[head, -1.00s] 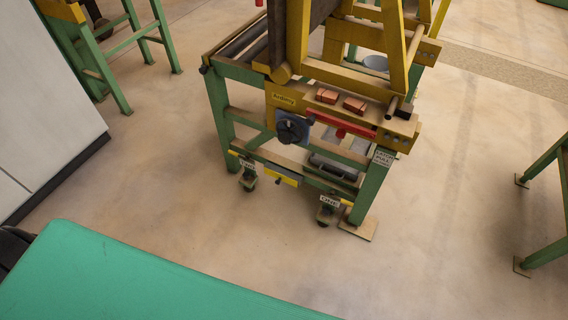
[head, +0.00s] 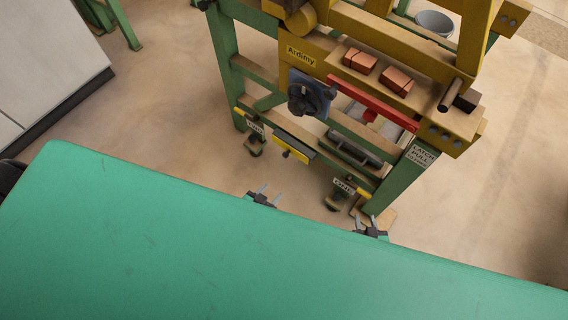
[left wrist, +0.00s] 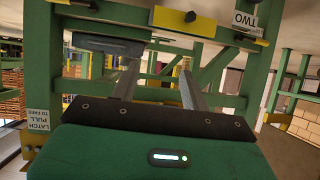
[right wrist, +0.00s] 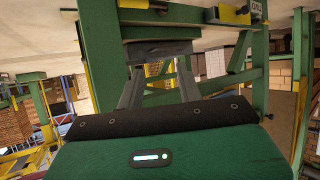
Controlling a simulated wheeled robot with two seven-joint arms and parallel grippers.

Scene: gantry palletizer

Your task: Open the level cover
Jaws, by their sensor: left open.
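No part carries a readable "level cover" label, so I cannot tell for certain which it is. On the frame's lower front, a small yellow plate (head: 293,149) with a dark knob sits between two tagged feet. A dark grey bar-like part (head: 353,150) lies to its right, below the red bar; a dark grey block also shows beyond the fingers in the left wrist view (left wrist: 108,45). My left gripper (head: 264,190) is open and empty, below the yellow plate in the head picture. My right gripper (head: 372,222) has its fingers apart and empty, by the right leg's foot.
A green surface (head: 200,240) fills the foreground.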

